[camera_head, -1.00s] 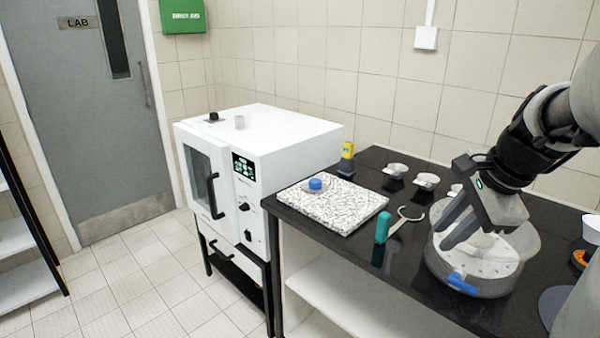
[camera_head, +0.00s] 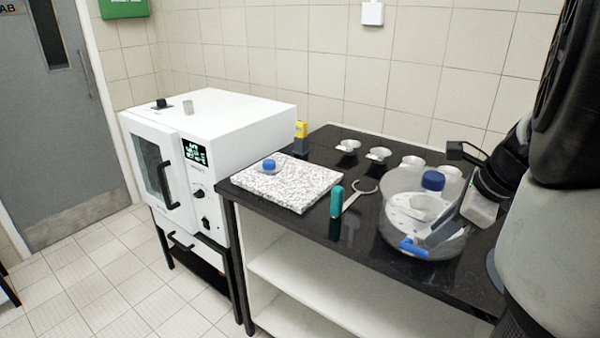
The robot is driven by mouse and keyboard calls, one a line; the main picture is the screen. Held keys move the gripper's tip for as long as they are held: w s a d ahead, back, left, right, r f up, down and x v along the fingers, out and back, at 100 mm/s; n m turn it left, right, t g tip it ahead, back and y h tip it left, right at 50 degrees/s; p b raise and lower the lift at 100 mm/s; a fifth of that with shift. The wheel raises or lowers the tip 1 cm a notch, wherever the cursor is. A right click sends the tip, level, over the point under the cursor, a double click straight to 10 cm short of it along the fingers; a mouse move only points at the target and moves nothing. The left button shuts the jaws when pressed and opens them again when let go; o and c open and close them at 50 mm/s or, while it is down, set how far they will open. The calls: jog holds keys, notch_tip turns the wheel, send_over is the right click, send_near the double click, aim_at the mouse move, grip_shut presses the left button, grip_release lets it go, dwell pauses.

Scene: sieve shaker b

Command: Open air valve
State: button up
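No part is labelled as the air valve, and I cannot tell which one it is. A clear round bowl (camera_head: 388,222) stands on the black bench with a blue valve-like handle (camera_head: 412,246) low on its front. A white oven (camera_head: 245,125) to the left has a dark knob (camera_head: 161,103) on top and dark knobs (camera_head: 197,193) on its front panel. My gripper (camera_head: 432,236) reaches in from the right, its fingers angled down-left over the bowl near the blue handle. I cannot tell whether they touch it. The fingers overlap in this view, so their gap is hidden.
A speckled slab (camera_head: 310,190) with a blue-capped item (camera_head: 269,165) lies on the bench (camera_head: 365,230). Several small metal dishes (camera_head: 379,154) stand behind. A blue cap (camera_head: 433,181) shows at the bowl.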

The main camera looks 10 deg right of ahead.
aim_at(417, 248)
jog(key=b+x, duration=0.1)
jog(key=x, duration=0.5)
jog(key=shift+w+f, duration=0.2)
jog(key=shift+f, duration=0.2)
grip_shut()
